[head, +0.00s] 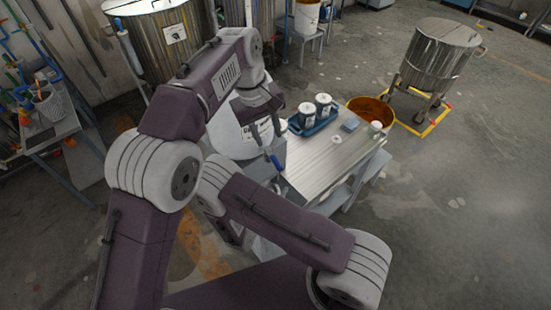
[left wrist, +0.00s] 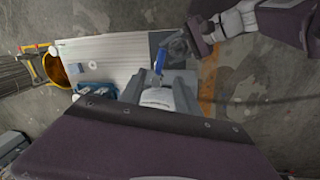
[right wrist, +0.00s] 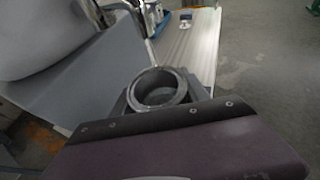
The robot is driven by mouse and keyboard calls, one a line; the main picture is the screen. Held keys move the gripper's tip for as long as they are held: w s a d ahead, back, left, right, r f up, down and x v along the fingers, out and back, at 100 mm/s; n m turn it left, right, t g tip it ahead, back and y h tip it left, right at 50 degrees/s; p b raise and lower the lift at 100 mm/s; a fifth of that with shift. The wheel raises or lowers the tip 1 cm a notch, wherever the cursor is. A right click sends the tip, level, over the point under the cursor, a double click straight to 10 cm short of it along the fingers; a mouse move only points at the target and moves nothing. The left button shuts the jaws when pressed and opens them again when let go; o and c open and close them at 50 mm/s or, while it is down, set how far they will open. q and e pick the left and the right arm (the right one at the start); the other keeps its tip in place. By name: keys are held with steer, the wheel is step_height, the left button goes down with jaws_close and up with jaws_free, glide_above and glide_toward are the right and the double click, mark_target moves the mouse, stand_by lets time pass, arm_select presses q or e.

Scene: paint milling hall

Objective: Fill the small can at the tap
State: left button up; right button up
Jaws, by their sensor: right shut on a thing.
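The small can (right wrist: 160,92) is grey, open-topped and upright between the jaws of my right gripper (right wrist: 163,100) in the right wrist view. Its inside looks grey; I cannot tell a fill level. My left gripper (head: 268,132) is open beside the white vat (head: 235,140). In the left wrist view its fingers (left wrist: 158,92) stand apart with nothing gripped. The tap's blue lever (head: 275,162) shows below the left gripper, and also in the left wrist view (left wrist: 160,60). My right arm's forearm hides the right gripper in the head view. The tap spout is not clear.
A metal bench (head: 325,165) stands right of the vat. It carries a blue tray (head: 314,125) with two labelled cans, a blue block (head: 350,124) and a white disc (head: 336,139). An orange bucket (head: 372,108) and steel wheeled vat (head: 440,60) stand beyond; floor to the right is clear.

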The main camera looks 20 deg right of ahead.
mark_target(276, 161)
arm_select(q)
steer(key=f, duration=0.4)
steer(key=d+f, duration=0.1)
steer(key=f, duration=0.3)
steer(key=d+f, duration=0.1)
steer(key=f, duration=0.3)
steer(key=shift+w+d+f, duration=0.1)
steer(key=shift+w, duration=0.15)
jaws_close()
stand_by(0.8)
